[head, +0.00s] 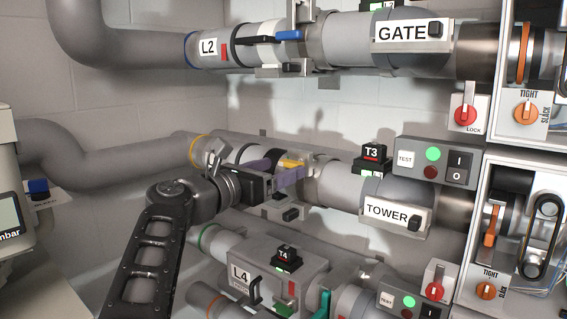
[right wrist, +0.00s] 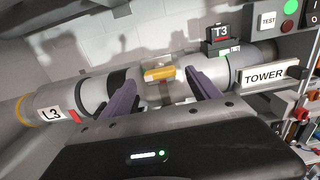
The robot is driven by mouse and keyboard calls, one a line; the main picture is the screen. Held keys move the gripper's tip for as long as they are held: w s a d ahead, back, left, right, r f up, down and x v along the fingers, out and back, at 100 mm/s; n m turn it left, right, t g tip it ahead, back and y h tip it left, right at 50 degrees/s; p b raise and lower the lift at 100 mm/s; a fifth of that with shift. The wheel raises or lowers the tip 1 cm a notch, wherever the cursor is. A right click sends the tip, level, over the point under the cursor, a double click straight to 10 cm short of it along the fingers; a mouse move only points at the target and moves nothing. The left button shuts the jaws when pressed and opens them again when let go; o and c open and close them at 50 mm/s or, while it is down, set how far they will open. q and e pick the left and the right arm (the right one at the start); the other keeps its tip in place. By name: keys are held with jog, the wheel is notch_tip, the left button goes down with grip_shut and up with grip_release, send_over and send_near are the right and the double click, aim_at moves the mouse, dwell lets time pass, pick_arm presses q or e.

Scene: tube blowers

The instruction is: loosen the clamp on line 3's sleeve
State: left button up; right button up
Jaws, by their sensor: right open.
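Line 3 is the grey pipe run in the middle of the head view, with a label L3 (right wrist: 51,114) in the right wrist view. A clamp with a yellow lever (head: 292,162) sits on its sleeve; the lever also shows in the right wrist view (right wrist: 159,73), lying along the pipe. My right gripper (head: 287,172) is at the sleeve, its purple fingers apart, one to each side of the lever in the right wrist view (right wrist: 160,80). Nothing is held between them. I cannot tell whether a finger touches the lever. My arm hides part of the sleeve. My left gripper is not in view.
Line 2 with a blue lever (head: 290,35) runs above, and line 4 (head: 241,276) runs close below. The T3 box (head: 372,155), TOWER plate (head: 387,212) and test box (head: 437,163) stand to the right. Bare wall lies behind.

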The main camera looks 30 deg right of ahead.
jog(key=shift+x, duration=1.1)
jog(key=shift+c, duration=0.2)
jog(key=c, duration=1.3)
